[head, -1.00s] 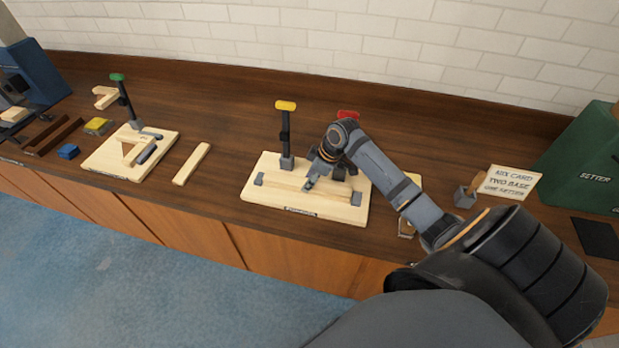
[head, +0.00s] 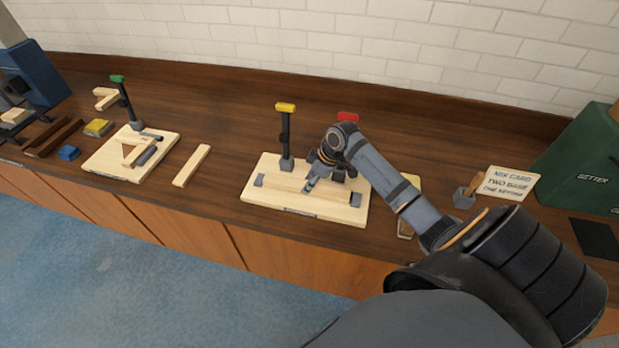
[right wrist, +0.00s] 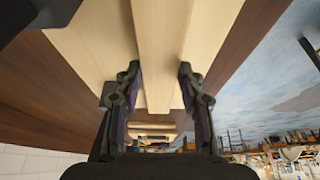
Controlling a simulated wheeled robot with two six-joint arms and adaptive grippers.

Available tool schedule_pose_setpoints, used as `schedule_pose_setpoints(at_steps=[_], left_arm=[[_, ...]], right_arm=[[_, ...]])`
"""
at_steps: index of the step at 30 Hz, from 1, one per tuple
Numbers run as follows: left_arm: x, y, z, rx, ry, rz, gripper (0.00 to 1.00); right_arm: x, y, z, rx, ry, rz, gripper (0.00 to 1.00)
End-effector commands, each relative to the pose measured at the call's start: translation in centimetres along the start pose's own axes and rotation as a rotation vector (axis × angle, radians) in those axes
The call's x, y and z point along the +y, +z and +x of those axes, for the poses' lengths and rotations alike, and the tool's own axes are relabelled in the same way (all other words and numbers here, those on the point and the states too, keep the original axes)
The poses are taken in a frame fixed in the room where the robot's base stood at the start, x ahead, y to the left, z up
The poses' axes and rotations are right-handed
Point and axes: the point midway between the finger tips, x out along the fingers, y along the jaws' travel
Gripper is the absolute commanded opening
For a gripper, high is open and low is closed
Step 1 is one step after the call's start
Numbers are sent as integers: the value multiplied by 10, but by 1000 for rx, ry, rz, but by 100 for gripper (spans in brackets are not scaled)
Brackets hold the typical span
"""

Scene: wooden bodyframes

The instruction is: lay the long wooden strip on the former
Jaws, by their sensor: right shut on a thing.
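The long wooden strip (head: 283,186) is pale and lies lengthwise along the former (head: 265,212), a pale wooden board with a small grey block near each end. The strip reaches from about one block to the other. I cannot tell whether it rests fully on the board. My right gripper (head: 311,185) is over the middle of the strip and shut on it. In the right wrist view the strip (right wrist: 166,50) runs between the two fingers of my right gripper (right wrist: 158,80), with the board behind it. My left gripper is not in view.
A post with a yellow top (head: 285,108) and one with a red top (head: 347,117) stand at the former's back. A loose wooden piece (head: 192,165) and another board (head: 103,163) lie left. A card (head: 508,183) and green box (head: 590,160) stand right.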

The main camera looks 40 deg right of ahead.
Motion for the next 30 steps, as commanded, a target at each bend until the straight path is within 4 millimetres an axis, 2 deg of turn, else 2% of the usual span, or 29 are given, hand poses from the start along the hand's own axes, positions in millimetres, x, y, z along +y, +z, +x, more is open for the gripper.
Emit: schedule_pose_setpoints(at_steps=[2,3,9,17,20,23,30], left_arm=[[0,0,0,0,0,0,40],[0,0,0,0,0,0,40],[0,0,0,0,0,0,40],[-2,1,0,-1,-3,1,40],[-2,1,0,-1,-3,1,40],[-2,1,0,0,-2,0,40],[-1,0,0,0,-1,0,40]], right_arm=[[0,0,0,0,0,0,4],[0,0,0,0,0,0,42],[0,0,0,0,0,0,65],[0,0,0,-1,0,0,65],[1,1,-8,-2,4,0,65],[2,1,-26,-3,6,-3,65],[2,2,-85,-6,7,-4,65]])
